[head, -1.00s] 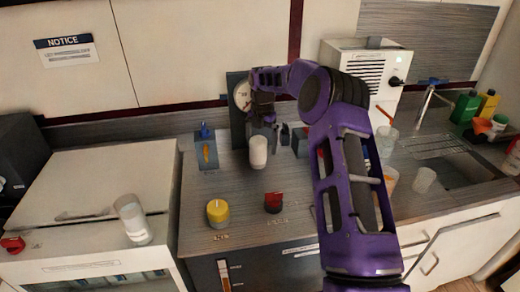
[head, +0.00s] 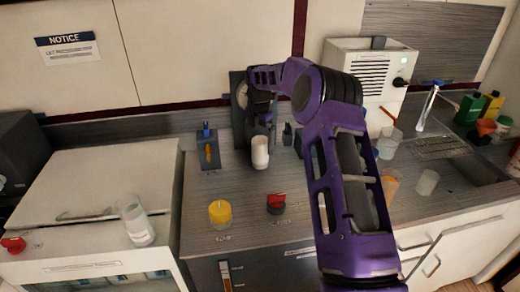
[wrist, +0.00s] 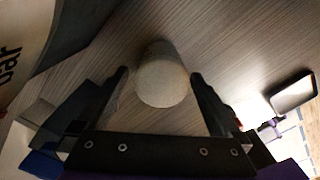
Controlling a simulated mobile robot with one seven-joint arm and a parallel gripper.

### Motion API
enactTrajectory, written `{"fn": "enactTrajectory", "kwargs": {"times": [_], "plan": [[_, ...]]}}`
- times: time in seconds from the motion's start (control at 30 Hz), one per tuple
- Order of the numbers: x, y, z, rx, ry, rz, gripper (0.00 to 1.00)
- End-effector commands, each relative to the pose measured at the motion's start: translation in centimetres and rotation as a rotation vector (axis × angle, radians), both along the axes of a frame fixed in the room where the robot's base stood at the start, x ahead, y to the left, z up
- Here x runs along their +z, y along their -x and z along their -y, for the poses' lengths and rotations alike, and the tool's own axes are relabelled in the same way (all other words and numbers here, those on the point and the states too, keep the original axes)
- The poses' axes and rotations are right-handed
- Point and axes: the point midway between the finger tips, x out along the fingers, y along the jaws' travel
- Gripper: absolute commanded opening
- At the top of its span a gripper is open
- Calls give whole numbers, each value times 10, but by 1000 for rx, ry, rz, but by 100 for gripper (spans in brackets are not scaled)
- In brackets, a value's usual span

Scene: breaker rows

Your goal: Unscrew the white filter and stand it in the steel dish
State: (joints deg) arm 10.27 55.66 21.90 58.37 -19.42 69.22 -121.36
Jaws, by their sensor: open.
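The white filter (head: 260,155) is a short upright cylinder below the dark pressure-gauge panel at the back of the counter. My gripper (head: 262,122) is just above it in the head view, partly hidden by my own arm. In the wrist view the filter (wrist: 162,80) sits between the two dark fingers of my gripper (wrist: 160,73). The fingers are open, with a gap visible on both sides of the filter. I cannot tell whether its far end is attached to the panel. I cannot make out the steel dish; my arm hides part of the counter.
A round gauge (head: 242,94) is on the dark panel behind the filter. A yellow-topped jar (head: 220,213) and a red knob (head: 276,203) are in front on the counter. A blue-and-orange item on a grey block (head: 207,150) stands left. Glasses and a sink are right.

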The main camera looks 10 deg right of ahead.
Motion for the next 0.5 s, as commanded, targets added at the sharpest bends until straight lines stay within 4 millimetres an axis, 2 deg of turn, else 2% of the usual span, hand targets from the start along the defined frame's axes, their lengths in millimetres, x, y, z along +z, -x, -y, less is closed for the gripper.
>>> {"fn": "enactTrajectory", "kwargs": {"times": [0.03, 0.5], "plan": [[5, -3, -4, -63, -3, 14, 100], [-1, -1, 0, -776, -3, 5, 100]]}}
